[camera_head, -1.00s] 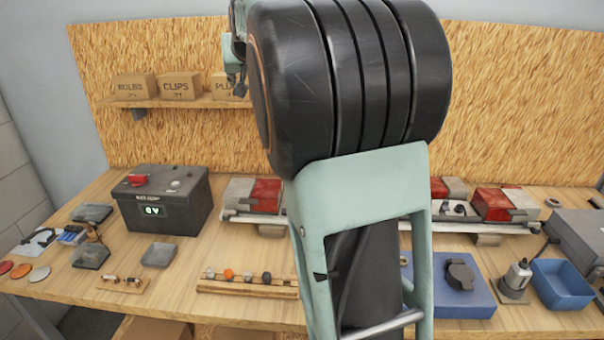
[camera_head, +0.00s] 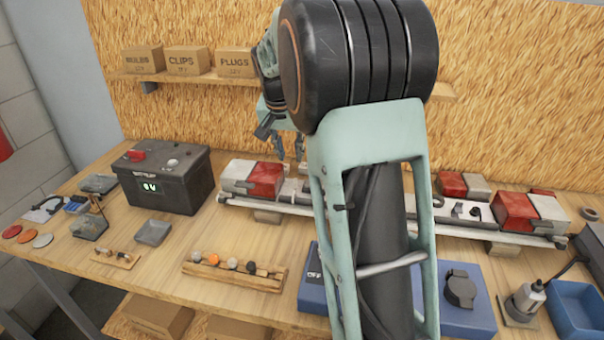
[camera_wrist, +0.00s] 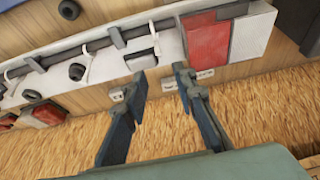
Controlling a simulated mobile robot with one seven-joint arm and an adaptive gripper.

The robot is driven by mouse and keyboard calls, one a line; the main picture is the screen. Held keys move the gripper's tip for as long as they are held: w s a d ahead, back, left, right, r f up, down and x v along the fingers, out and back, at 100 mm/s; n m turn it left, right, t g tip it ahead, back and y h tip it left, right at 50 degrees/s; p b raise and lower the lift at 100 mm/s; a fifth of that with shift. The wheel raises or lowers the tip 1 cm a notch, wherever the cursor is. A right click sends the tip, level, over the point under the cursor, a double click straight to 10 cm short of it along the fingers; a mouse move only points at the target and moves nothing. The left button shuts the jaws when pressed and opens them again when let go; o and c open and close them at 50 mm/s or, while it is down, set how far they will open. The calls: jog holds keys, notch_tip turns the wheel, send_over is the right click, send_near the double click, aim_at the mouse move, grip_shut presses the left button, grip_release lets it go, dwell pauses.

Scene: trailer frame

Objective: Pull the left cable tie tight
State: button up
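The trailer frame (camera_head: 468,230) is a long pale bar with lamps, lying along the back of the bench; it also shows in the wrist view (camera_wrist: 105,66). I cannot tell which of these is the left cable tie. My gripper (camera_wrist: 160,74) is open and empty, its fingertips apart near the frame's edge beside the red-and-white lamp (camera_wrist: 207,44). In the head view my gripper (camera_head: 290,154) points down over the frame, right of the left lamp (camera_head: 266,179).
A black battery box (camera_head: 166,178) stands at the left. A wooden rack (camera_head: 233,272) with several small parts lies in front of the frame. A blue case (camera_head: 470,307) and a blue bin (camera_head: 577,310) are at the right. A shelf with boxes (camera_head: 187,60) hangs behind.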

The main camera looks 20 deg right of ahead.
aim_at(295, 179)
jog(key=p+x, duration=0.1)
jog(key=x, duration=1)
jog(key=shift+s+f, duration=0.1)
jog(key=shift+s, duration=0.1)
grip_shut()
